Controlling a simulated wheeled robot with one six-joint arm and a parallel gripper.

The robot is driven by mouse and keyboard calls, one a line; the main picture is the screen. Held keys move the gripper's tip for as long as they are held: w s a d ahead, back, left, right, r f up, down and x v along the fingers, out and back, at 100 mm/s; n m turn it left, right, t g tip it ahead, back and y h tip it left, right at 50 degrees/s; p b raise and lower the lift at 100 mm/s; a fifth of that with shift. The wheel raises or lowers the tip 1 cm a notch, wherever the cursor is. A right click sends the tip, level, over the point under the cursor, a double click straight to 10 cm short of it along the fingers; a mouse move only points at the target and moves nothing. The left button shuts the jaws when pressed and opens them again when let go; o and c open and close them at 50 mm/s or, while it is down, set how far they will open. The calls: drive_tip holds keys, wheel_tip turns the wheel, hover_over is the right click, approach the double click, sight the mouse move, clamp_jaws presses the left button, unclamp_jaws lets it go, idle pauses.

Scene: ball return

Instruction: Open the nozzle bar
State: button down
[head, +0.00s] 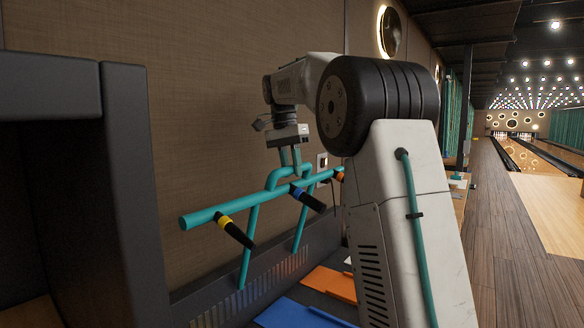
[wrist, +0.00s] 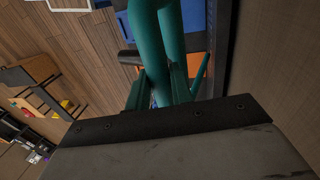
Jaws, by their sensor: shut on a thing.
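The nozzle bar (head: 200,218) is a teal tube along the wall in the head view, on two slanting teal legs. Black nozzles with yellow (head: 236,232), blue (head: 308,199) and orange bands hang from it. A raised teal handle loop (head: 272,181) stands up from its middle. My gripper (head: 290,158) comes down from above with its teal fingers shut on this handle. In the wrist view, the teal handle (wrist: 158,45) runs between the fingers. The bar's far right end is partly hidden behind my arm.
A dark cabinet (head: 120,170) stands close at the left. Below the bar are a dark slotted panel (head: 262,285), a blue sheet (head: 290,315) and an orange sheet (head: 330,283). The brown wall is close behind. Open wood floor (head: 500,240) lies to the right.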

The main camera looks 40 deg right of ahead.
drive_tip(key=c, duration=1.5)
unclamp_jaws()
drive_tip(key=shift+w+f, duration=0.15)
drive_tip(key=shift+f, duration=0.2)
drive_tip(key=shift+o, duration=1.3)
drive_tip(key=shift+w, duration=0.15)
drive_tip(key=shift+r, duration=0.1)
wheel_tip(320, 180, up, 8)
drive_tip(key=w, duration=0.1)
drive_tip(key=shift+a, duration=0.2)
drive_tip(key=shift+w, duration=0.1)
